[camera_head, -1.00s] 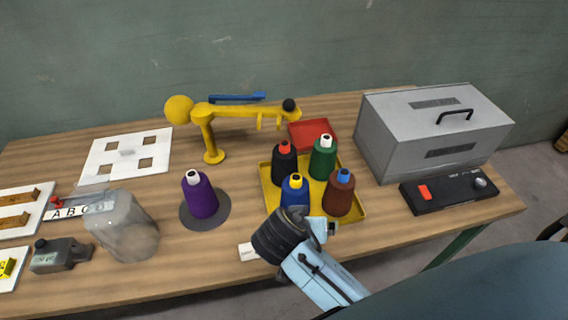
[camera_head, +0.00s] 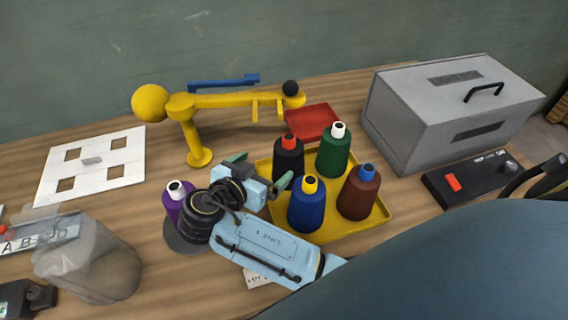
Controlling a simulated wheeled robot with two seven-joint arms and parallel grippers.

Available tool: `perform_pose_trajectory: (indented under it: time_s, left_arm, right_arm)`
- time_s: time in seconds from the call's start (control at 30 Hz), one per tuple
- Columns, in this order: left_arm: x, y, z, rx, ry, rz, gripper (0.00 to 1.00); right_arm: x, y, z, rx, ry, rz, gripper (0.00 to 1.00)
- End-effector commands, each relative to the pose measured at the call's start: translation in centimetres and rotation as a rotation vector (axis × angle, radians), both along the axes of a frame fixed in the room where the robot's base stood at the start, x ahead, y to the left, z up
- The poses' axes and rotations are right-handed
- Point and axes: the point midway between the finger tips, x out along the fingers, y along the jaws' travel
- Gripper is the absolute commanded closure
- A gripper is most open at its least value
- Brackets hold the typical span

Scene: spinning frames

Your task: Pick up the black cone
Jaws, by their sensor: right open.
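The black cone (camera_head: 289,163) with a red top stands upright at the back left of the yellow tray (camera_head: 345,233). My right gripper (camera_head: 261,169) is open and empty just left of the black cone, with its two green fingertips apart and pointing towards it. I cannot tell whether a finger touches the cone. The gripper's wrist covers part of the purple cone. My left gripper is not in view.
A green cone (camera_head: 334,153), a blue cone (camera_head: 307,207) and a brown cone (camera_head: 358,195) share the tray. The purple cone (camera_head: 174,205) stands on a dark disc. A yellow stand (camera_head: 197,140) and red tray (camera_head: 314,122) are behind; a grey metal box (camera_head: 400,120) is right.

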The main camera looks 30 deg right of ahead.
Motion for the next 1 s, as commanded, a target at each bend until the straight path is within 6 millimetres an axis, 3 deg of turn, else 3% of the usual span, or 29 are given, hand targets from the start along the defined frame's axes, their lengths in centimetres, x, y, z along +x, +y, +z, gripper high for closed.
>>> perform_pose_trajectory:
  time_s: [0.3, 1.0]
  left_arm:
    - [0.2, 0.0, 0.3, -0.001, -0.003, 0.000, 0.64]
    - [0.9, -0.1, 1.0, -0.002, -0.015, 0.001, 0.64]
  right_arm:
    - [2.6, -4.7, -2.0, -0.005, 0.001, -0.002, 0.04]
    - [5.8, -10.6, -4.8, 0.000, 0.001, 0.000, 0.04]
